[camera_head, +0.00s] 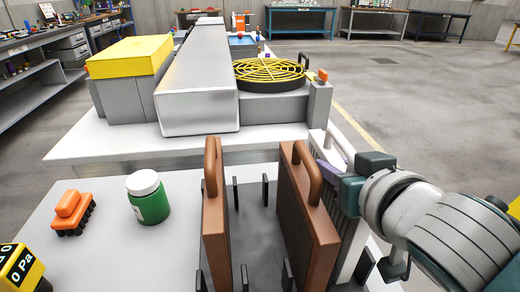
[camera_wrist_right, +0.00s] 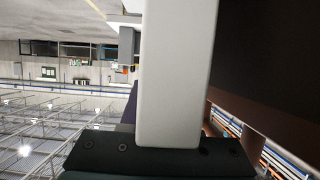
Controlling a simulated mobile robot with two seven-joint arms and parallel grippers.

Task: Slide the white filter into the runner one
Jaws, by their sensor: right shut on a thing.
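The white filter (camera_head: 348,245) is a pale upright panel with a ribbed top and a white handle (camera_head: 341,143). It stands at the right end of the row, close beside a brown filter (camera_head: 308,220), which hides part of it. My right gripper (camera_head: 338,172) is shut on the white filter near its handle. In the right wrist view a broad white bar (camera_wrist_right: 177,75) of it fills the middle, above the dark gripper body. Thin black runner posts (camera_head: 236,193) stand in pairs on the table. The filter's lower edge is hidden, so I cannot tell whether it sits between posts. My left gripper is out of view.
A second brown filter (camera_head: 215,215) stands further left, with an open gap between the two. A grey housing (camera_head: 200,85) and yellow fan grille (camera_head: 270,70) stand behind.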

